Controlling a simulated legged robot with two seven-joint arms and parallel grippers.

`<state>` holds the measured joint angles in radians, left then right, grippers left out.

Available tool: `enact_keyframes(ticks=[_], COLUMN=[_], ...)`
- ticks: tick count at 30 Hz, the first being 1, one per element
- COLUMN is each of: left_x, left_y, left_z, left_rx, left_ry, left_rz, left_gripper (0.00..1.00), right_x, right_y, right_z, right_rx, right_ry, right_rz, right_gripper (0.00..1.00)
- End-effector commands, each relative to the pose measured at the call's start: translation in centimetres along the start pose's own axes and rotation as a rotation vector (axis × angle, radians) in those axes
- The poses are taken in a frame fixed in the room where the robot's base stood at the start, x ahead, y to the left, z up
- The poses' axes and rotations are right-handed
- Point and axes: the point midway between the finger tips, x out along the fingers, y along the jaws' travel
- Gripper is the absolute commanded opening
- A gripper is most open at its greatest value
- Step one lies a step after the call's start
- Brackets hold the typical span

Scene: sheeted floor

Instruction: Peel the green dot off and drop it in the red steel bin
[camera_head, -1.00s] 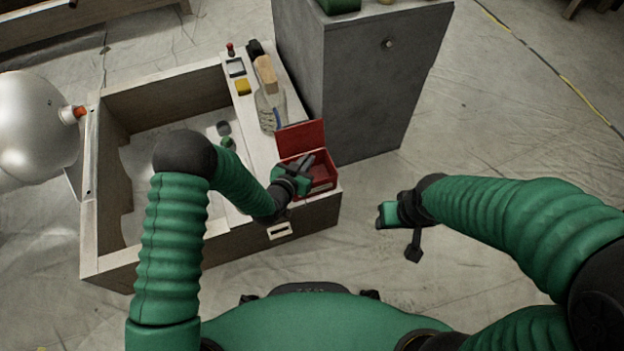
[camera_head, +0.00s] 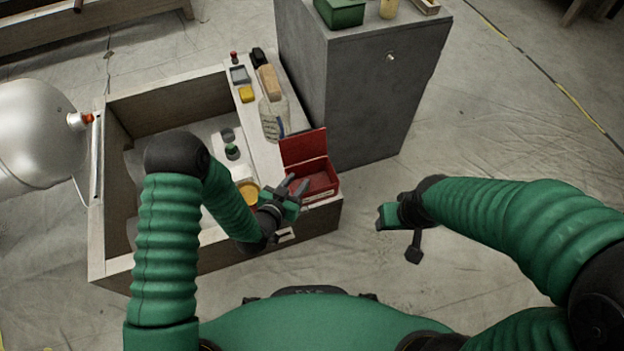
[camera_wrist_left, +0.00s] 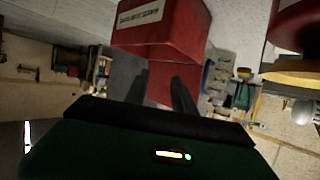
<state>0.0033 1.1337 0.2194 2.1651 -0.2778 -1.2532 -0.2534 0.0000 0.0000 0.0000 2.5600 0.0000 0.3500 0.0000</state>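The red steel bin (camera_head: 318,182) stands at the right front corner of the bench with its lid raised. In the left wrist view a red bin with a white label (camera_wrist_left: 165,30) is just beyond the fingers. My left gripper (camera_head: 294,188) is beside the bin's left side, its two fingers apart. They also show apart in the left wrist view (camera_wrist_left: 160,92), with nothing seen between them. I cannot make out a green dot; a small dark thing with a green top (camera_head: 232,151) stands on the bench. My right gripper (camera_head: 387,215) hangs over the floor; its fingers are unclear.
A yellow-orange round thing (camera_head: 248,191) sits left of my left gripper, partly hidden by my arm. A clear bottle (camera_head: 273,118), a yellow block (camera_head: 246,93) and small items line the bench ledge. A grey cabinet (camera_head: 370,90) stands behind the bin. Floor at right is clear.

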Motion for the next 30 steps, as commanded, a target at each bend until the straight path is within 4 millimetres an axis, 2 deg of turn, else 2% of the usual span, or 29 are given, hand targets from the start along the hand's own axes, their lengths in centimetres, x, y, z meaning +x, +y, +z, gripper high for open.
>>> enact_keyframes(ticks=[1, 3, 6, 10, 14, 26, 30], left_x=[-1.8, -3.8, -6.1, -8.1, -8.7, -8.7, -8.5], left_y=[0.0, 0.0, 0.0, 0.1, 0.1, 0.0, -1.3], left_z=[-0.5, -0.5, -0.3, -0.1, 0.0, 0.0, -0.7], left_rx=[-0.002, -0.002, -0.002, 0.0, 0.0, 0.002, 0.024], left_ry=[-0.006, -0.006, -0.004, -0.003, -0.001, -0.002, -0.082], left_rz=[0.0, -0.001, -0.001, -0.001, -0.001, -0.001, -0.011], left_gripper=[0.32, 0.32, 0.32, 0.32, 0.32, 0.32, 0.32], right_x=[-1.3, -2.0, -2.7, -3.1, -3.2, -3.1, -3.2], right_y=[0.0, 0.0, 0.0, 0.0, 0.0, 0.0, 0.0], right_z=[-0.3, -0.5, -0.6, -0.7, -0.8, -0.7, -0.7], right_rx=[0.0, 0.0, 0.0, 0.0, 0.0, 0.0, 0.0], right_ry=[0.0, 0.0, 0.0, 0.0, 0.0, 0.0, 0.0], right_rz=[0.0, 0.0, 0.0, 0.0, 0.0, 0.0, 0.0], right_gripper=[0.51, 0.51, 0.51, 0.51, 0.51, 0.51, 0.51])
